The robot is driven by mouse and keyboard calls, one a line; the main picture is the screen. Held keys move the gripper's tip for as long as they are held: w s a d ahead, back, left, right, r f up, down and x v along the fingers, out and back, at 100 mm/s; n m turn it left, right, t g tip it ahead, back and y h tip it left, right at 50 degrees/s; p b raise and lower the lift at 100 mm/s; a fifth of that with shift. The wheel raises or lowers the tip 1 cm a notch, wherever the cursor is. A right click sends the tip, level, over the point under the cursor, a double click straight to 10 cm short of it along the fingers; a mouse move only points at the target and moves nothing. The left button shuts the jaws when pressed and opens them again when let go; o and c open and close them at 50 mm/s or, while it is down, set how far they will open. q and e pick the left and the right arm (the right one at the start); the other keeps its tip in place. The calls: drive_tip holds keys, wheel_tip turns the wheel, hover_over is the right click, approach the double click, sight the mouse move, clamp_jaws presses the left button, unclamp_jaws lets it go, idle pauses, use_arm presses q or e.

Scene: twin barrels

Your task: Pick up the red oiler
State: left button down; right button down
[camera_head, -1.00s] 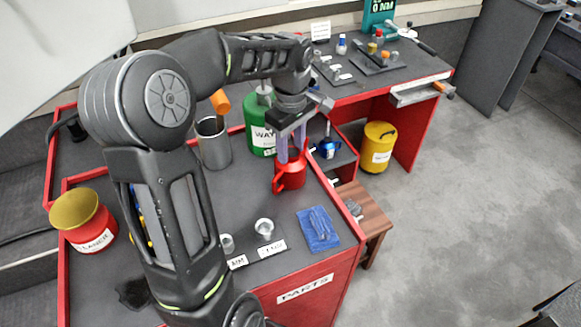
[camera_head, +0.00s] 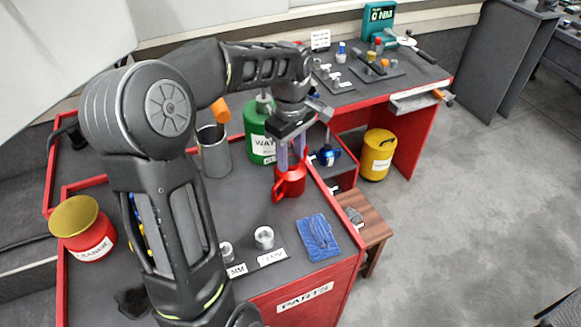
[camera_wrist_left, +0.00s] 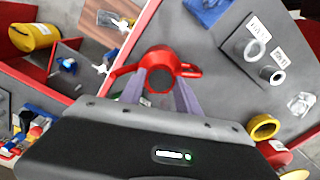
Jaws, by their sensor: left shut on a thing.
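The red oiler (camera_head: 290,183) is near the right edge of the dark bench top. I cannot tell whether it touches the surface. My left gripper (camera_head: 291,158) points down over it, its two pale purple fingers shut on the oiler's upper part. In the left wrist view the oiler (camera_wrist_left: 160,62) sits between the fingertips (camera_wrist_left: 160,84), with its spout and handle sticking out to the sides. My right gripper is in neither view.
A green can (camera_head: 262,140) stands close behind the oiler, and a grey metal cylinder (camera_head: 214,155) is to its left. A blue oiler (camera_head: 326,156) stands lower, at right. A blue cloth (camera_head: 318,238) and metal rings (camera_head: 264,238) lie in front.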

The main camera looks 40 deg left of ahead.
use_arm(q)
drive_tip(key=shift+d+r, duration=0.1)
drive_tip(key=shift+r, duration=0.05)
drive_tip(key=shift+s+d+r, duration=0.2)
drive_tip(key=shift+d+r, duration=0.2)
drive_tip(key=shift+r, duration=0.05)
drive_tip(key=s+d+r+b, duration=0.1)
drive_tip(key=s+d+r, duration=0.2)
drive_tip(key=d, duration=0.2)
drive_tip(key=s+d+r+b, duration=0.1)
drive_tip(key=s+d+r, duration=0.2)
drive_tip(key=d, duration=0.3)
drive_tip(key=shift+d+r, duration=0.2)
drive_tip(key=shift+r, duration=0.2)
